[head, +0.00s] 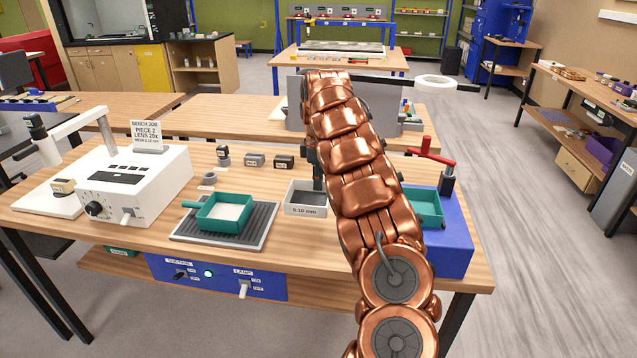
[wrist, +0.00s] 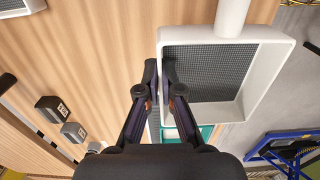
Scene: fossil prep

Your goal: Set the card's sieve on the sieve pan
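The bench job card (head: 147,137) reads piece 2, lens 20x, with a mesh line that looks like 0.10 mm. A white square sieve (head: 304,210) labelled 0.10 mm is at mid-bench. In the wrist view the white sieve (wrist: 251,100) shows grey mesh and a handle pointing up. My gripper (wrist: 160,72) has its fingers on either side of one sieve wall, apparently shut on it. In the head view my arm hides most of the gripper. I cannot tell whether the sieve touches the bench. Left of it, a teal square frame (head: 202,225) with a handle sits on a dark ribbed tray (head: 258,226).
A white control box (head: 165,190) stands left. Small dark blocks (head: 285,162) lie behind the sieve. At right, a blue block (head: 455,245) carries another teal frame (head: 430,208) beside a red-handled lever (head: 430,152). Bare wood lies between tray and sieve.

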